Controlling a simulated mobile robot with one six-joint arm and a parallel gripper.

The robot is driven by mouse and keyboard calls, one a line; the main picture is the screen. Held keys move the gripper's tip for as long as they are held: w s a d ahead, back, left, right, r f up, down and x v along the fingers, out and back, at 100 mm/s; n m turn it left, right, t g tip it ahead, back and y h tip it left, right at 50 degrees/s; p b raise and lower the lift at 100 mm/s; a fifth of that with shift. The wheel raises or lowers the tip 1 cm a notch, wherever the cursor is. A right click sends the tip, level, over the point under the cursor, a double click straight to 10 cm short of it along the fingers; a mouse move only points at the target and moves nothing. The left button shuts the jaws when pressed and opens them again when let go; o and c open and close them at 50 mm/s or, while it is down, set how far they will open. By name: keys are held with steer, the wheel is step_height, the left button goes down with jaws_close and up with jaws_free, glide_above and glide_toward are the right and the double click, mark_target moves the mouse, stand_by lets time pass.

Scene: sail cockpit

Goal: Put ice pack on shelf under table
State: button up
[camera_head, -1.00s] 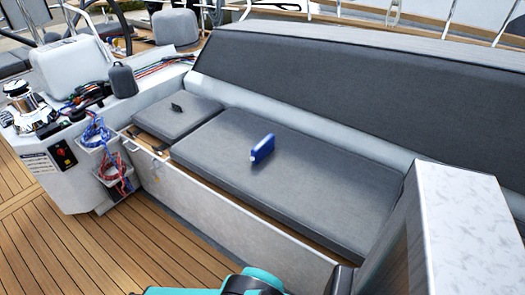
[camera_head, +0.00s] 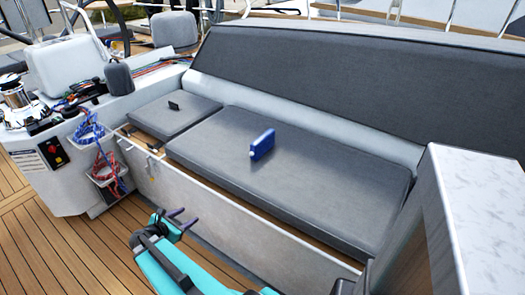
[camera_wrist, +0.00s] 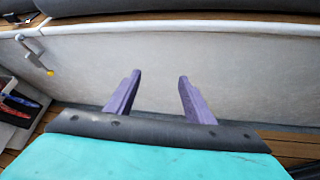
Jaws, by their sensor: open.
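The blue ice pack (camera_head: 262,144) stands on its edge on the long grey seat cushion (camera_head: 300,180) in the head view. My gripper (camera_head: 178,217) is open and empty, low in front of the bench, short of the ice pack. In the wrist view my gripper (camera_wrist: 156,90) has its two purple fingers apart, facing the white bench front. The ice pack is not seen in the wrist view. A white marbled table (camera_head: 470,215) stands at the right in the head view. No shelf under it can be made out from here.
The bench front (camera_head: 215,210) is a wall before my gripper. A small dark object (camera_head: 173,106) sits on the shorter cushion. Ropes hang in pockets (camera_head: 105,165) at the left. The wooden deck (camera_head: 70,250) is clear at lower left.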

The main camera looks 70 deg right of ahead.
steer(key=d+r+n+h+b, duration=0.2)
steer(key=d+r, duration=0.3)
steer(key=d, duration=0.2)
steer(key=m+g+h+b, duration=0.1)
steer(key=g+h+b, duration=0.25)
steer(key=b, duration=0.55)
glide_toward(252, 151)
steer(key=shift+g, duration=0.25)
steer(key=d, duration=0.4)
steer(key=shift+f, duration=0.2)
steer(key=shift+s+d+r, duration=0.1)
steer(key=shift+s+r, duration=0.1)
steer(key=shift+s, duration=0.1)
steer(key=shift+b+x, duration=0.45)
steer(key=shift+x, duration=3.9)
steer(key=shift+f, duration=0.1)
steer(key=shift+b+x, duration=0.45)
steer(key=shift+x, duration=2.1)
